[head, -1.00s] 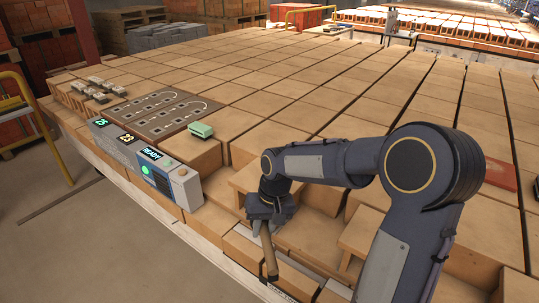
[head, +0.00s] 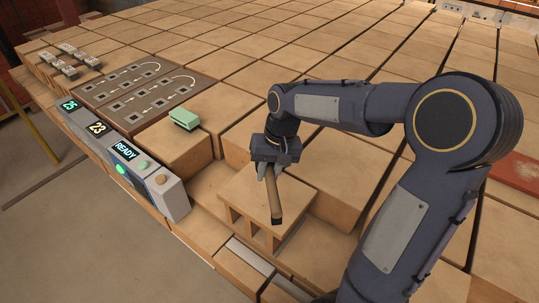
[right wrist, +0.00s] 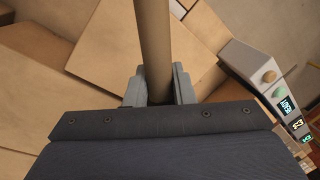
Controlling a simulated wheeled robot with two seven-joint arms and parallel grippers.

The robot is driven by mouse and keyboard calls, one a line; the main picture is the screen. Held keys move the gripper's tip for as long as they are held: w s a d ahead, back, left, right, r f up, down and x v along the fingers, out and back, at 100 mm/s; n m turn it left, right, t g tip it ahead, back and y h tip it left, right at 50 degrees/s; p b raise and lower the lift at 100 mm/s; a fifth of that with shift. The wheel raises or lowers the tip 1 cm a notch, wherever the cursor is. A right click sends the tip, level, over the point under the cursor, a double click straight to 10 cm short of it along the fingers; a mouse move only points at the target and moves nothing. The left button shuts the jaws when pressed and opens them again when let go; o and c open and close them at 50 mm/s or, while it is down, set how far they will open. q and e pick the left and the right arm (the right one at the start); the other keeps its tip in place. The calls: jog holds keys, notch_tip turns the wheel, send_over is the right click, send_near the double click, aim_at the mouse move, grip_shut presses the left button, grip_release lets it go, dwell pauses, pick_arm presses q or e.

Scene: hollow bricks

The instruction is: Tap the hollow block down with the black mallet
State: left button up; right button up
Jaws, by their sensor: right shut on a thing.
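The hollow block (head: 297,190) is a tan block with openings in its front side. It sits in a gap of the brick surface near the front edge. My right gripper (head: 270,166) is above it, shut on the brown handle of the mallet (head: 274,198). The handle slants down in front of the block, with a dark lower end. I cannot tell whether that end touches the block, and no distinct mallet head shows. In the right wrist view the handle (right wrist: 154,45) stands between the fingers (right wrist: 158,88) and runs out of the top edge. My left gripper is out of view.
A grey control box (head: 130,160) with a READY display stands on the front edge at left. A green block (head: 184,119) rests on a brick behind it. A dark panel with arrows (head: 135,95) lies farther back. Flat bricks fill the surface beyond.

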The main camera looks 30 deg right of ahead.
jog(key=b, duration=0.5)
send_over(266, 203)
jog(key=shift+s+d+f, duration=0.1)
jog(key=shift+d+f, duration=0.1)
jog(key=shift+f, duration=1.3)
jog(key=shift+s+d+f, duration=0.1)
jog(key=shift+d+f, duration=0.05)
jog(key=shift+f, duration=1.35)
jog(key=shift+f, duration=0.1)
jog(key=shift+d+b+x, duration=0.15)
jog(key=shift+b+x, duration=0.45)
jog(key=shift+x, duration=0.15)
jog(key=shift+d+b+x, duration=0.15)
jog(key=shift+b+x, duration=0.45)
jog(key=shift+x, duration=0.1)
jog(key=shift+a+p+v, duration=0.15)
jog(key=shift+p+v, duration=0.5)
jog(key=shift+v, duration=0.05)
jog(key=shift+a+p+v, duration=0.1)
jog(key=shift+p+v, duration=0.55)
jog(key=shift+v, duration=0.05)
jog(key=shift+f, duration=0.2)
